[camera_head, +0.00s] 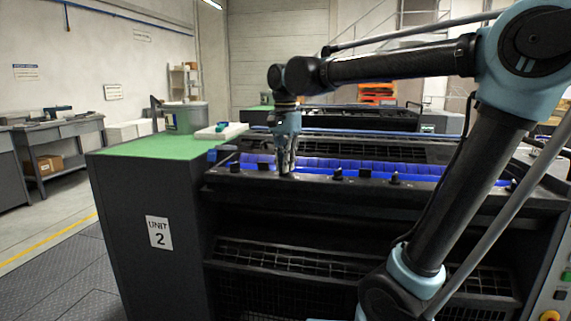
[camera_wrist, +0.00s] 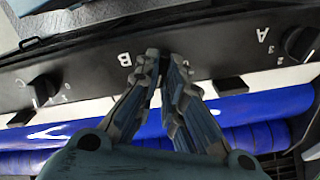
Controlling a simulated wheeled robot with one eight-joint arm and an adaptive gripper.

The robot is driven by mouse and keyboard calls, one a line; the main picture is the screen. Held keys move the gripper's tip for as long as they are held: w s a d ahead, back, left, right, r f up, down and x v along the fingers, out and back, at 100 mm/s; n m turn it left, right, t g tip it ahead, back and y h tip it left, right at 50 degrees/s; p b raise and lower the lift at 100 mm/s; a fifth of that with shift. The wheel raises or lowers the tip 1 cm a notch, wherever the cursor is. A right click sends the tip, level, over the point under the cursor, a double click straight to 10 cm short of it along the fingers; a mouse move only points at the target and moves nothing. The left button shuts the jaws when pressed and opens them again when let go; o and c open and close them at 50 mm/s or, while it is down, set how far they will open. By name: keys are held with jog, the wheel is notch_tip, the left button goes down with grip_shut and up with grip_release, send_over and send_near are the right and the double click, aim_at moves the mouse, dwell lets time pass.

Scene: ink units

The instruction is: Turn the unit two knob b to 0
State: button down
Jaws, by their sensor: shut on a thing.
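Unit two (camera_head: 115,205) stands in front of me, a dark machine with a "UNIT 2" sign (camera_head: 158,232) on its end. My gripper (camera_head: 285,165) points down at its top rail (camera_head: 315,184). In the wrist view the fingertips (camera_wrist: 163,58) close together right beside the letter B (camera_wrist: 124,58) on the dark panel. Knob b itself is hidden between or behind the fingertips, so its pointer and setting cannot be read. A black knob (camera_wrist: 299,43) sits by the letter A at the right, and another black knob (camera_wrist: 42,91) sits at the left.
Blue rollers (camera_wrist: 245,108) run along the rail close under the fingers. More small knobs (camera_head: 395,177) stand along the rail to the right.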

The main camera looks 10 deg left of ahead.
jog(key=n, duration=0.6)
jog(key=shift+a, duration=0.15)
jog(key=n, duration=0.9)
jog(key=shift+a+n, duration=0.1)
jog(key=shift+n, duration=2.2)
jog(key=c, duration=1.7)
grip_release()
